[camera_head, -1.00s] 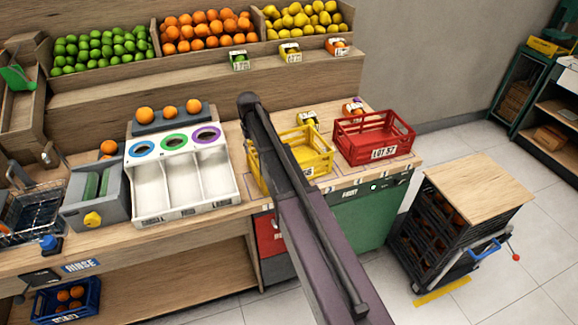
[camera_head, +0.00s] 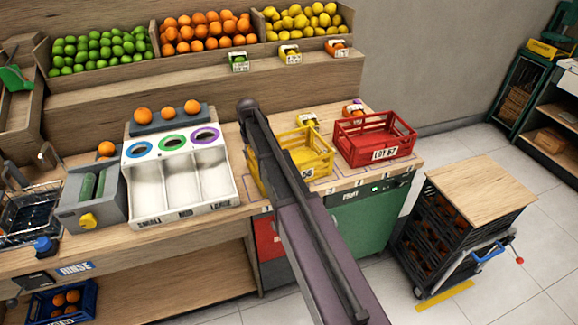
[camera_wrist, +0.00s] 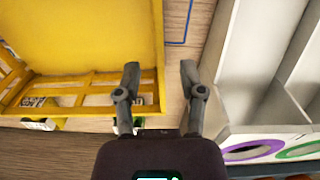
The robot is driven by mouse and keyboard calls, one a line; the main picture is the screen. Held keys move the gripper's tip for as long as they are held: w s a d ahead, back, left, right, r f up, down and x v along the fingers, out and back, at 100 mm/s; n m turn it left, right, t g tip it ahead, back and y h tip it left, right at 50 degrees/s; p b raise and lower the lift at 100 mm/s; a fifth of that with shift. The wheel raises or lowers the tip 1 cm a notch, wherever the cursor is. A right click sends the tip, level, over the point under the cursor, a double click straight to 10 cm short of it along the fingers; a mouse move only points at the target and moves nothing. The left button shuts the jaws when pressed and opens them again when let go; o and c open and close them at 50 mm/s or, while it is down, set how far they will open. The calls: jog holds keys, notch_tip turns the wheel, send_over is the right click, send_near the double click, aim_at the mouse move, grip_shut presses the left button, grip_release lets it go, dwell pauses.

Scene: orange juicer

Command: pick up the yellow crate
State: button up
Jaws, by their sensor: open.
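The yellow crate (camera_head: 312,162) stands on the wooden bench, left of the red crate. My arm crosses in front of its left part in the head view and hides it there. In the wrist view the yellow crate (camera_wrist: 90,40) fills the left side. My gripper (camera_wrist: 159,82) is open, its fingers pointing at the crate's right wall. That wall's edge lies between the two fingertips in the picture. I cannot tell the height gap or whether a finger touches it. The gripper itself is hidden in the head view.
A white three-compartment sorter (camera_head: 180,185) stands close left of the yellow crate; its wall is near my right finger. The red crate (camera_head: 374,139) is close on the right. Small fruit boxes (camera_head: 308,121) sit behind. A wood-topped cart (camera_head: 480,190) stands at the bench's right.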

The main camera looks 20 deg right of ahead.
aim_at(253, 160)
jog(key=shift+f+b, duration=1.45)
jog(key=shift+f, duration=0.3)
grip_shut()
